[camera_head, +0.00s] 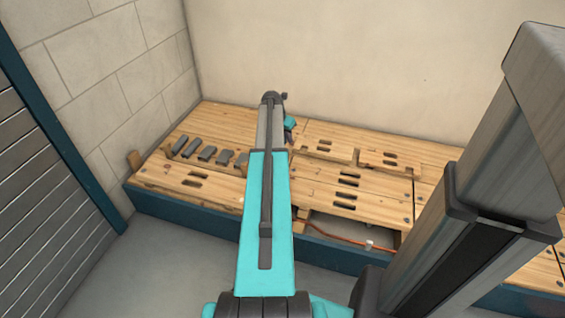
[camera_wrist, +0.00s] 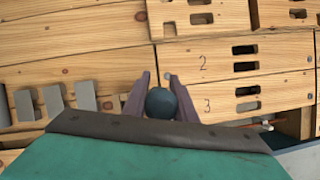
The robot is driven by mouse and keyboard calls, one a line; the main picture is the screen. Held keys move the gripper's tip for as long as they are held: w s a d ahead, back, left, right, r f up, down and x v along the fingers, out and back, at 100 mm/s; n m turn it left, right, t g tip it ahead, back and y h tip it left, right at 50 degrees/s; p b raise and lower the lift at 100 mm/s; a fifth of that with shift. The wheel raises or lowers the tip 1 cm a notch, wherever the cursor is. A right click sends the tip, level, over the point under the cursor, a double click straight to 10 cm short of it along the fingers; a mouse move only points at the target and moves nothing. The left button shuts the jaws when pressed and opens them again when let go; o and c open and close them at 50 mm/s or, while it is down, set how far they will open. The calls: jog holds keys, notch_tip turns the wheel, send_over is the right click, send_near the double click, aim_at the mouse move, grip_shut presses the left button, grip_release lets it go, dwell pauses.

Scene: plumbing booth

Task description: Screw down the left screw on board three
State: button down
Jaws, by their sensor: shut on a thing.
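Board three (camera_wrist: 262,88), light wood with a printed 3 and two slots, lies below board two (camera_wrist: 205,58) in the wrist view. My gripper (camera_wrist: 157,80) is over the left end of board three, its two fingers around a round dark teal tool (camera_wrist: 161,102), seen end-on. The tool looks like a driver handle; its tip is hidden. A small grey screw head (camera_wrist: 168,76) shows just beyond the tool, near the joint between the boards. Whether the tool touches a screw cannot be told.
Several grey blocks (camera_head: 206,153) stand on the deck left of my arm. Raised wooden pieces (camera_head: 325,151) lie at the back. An open gap with an orange pipe (camera_head: 335,236) shows at the front. A wall (camera_head: 330,60) closes the back.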

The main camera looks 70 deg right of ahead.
jog(key=shift+w, duration=0.1)
dwell(0.4)
jog(key=shift+s+a+f+p, duration=0.2)
jog(key=shift+s+a+p, duration=0.15)
jog(key=shift+a+p, duration=0.15)
jog(key=s+a+f+n+t+p, duration=0.1)
jog(key=s+a+f+n+p, duration=0.2)
jog(key=a+p, duration=0.4)
jog(key=s+a+f, duration=0.1)
jog(key=a, duration=0.1)
jog(key=shift+a+f+n, duration=0.3)
jog(key=shift+f, duration=0.1)
jog(key=shift+f, duration=0.2)
notch_tip(320, 180, down, 7)
jog(key=m+b, duration=0.2)
jog(key=b, duration=0.5)
jog(key=shift+s+r+m+g+b, duration=0.15)
jog(key=shift+m+g+b, duration=0.2)
jog(key=shift+m+g, duration=0.05)
